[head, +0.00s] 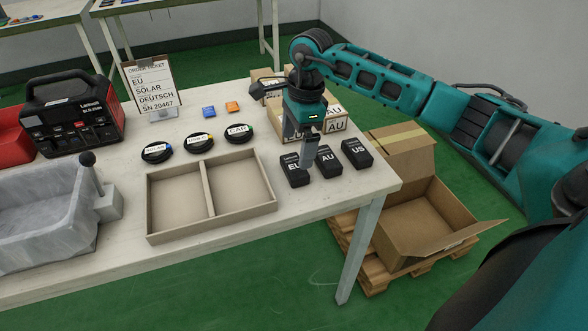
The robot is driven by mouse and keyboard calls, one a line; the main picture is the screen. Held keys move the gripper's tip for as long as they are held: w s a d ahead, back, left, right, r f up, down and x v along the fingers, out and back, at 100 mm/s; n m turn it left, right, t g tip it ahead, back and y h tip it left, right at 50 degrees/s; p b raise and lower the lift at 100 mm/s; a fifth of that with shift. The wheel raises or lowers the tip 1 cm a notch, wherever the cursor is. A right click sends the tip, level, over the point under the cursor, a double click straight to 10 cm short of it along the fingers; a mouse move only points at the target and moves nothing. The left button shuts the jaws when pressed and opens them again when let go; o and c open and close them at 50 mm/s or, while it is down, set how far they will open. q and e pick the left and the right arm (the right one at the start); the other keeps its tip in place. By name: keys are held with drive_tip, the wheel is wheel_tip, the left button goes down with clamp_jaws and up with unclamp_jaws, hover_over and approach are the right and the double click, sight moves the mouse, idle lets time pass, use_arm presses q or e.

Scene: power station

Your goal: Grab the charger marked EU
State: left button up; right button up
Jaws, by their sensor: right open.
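The black charger marked EU (292,172) lies on the white table (373,189), leftmost of three black chargers in a row near the table's right end. The AU charger (328,164) is in the middle and the US charger (357,154) on the right. My right gripper (307,163) points down, open, with its finger in front of the gap between the EU and AU chargers and covering part of the EU label. I cannot tell whether it touches either charger. My left gripper is out of view.
An empty two-part tray (162,221) stands left of the chargers. Labelled boxes (335,126) are behind the gripper. Coiled cables (199,143), an order ticket (151,87) and a power unit (72,112) stand further left. An open carton (428,213) is off the table's right end.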

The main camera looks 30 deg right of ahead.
sight(295, 165)
drive_tip(key=shift+w+a+f, duration=0.1)
drive_tip(key=shift+a+f, duration=0.05)
drive_tip(key=shift+f, duration=1.4)
drive_tip(key=shift+a+f, duration=0.1)
drive_tip(key=shift+f, duration=1.4)
drive_tip(key=shift+c, duration=0.5)
drive_tip(key=c, duration=0.7)
